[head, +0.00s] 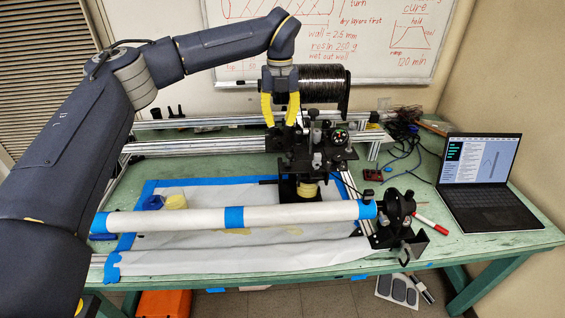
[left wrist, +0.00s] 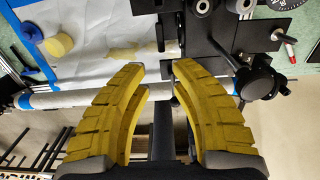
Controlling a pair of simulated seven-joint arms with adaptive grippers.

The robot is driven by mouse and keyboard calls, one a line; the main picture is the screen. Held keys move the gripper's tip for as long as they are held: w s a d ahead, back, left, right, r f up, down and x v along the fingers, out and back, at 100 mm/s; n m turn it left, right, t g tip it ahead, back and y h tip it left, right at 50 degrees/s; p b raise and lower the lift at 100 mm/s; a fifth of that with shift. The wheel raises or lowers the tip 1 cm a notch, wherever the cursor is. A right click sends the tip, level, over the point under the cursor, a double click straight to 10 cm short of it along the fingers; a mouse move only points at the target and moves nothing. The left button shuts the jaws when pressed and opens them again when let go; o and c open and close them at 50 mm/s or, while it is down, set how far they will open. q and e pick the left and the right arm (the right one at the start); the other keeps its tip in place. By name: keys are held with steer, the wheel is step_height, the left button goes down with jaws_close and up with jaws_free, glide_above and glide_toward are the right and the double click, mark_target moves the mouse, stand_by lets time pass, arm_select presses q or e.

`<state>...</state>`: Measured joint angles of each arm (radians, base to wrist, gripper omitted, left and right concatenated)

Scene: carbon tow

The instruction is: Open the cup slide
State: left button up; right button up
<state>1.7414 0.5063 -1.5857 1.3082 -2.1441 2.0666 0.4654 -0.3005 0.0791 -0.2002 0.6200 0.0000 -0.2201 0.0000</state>
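The black winding carriage (head: 312,155) stands on the aluminium rails, with knobs and a round gauge on it. A yellowish round cup-like part (head: 307,189) sits low at its front, above the long white tube. I cannot tell which part is the cup slide. My left gripper (head: 281,122) reaches down from above to the carriage's upper left side. Its yellow fingers are apart with nothing between them. In the left wrist view the open fingertips (left wrist: 160,70) are beside the carriage's black plate (left wrist: 209,48); contact cannot be told. My right gripper is not in view.
A black tow spool (head: 318,88) hangs behind the carriage, close to my left gripper. A white tube (head: 280,214) with blue tape spans the front of the bench. A blue cup (head: 154,203) and yellow roll (head: 176,202) lie left; a laptop (head: 487,180) stands right.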

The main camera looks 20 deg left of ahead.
arm_select(q)
step_height(320, 180, down, 16)
steer(key=shift+r, duration=0.2)
stand_by(0.4)
steer(key=shift+c, duration=0.2)
jaws_close()
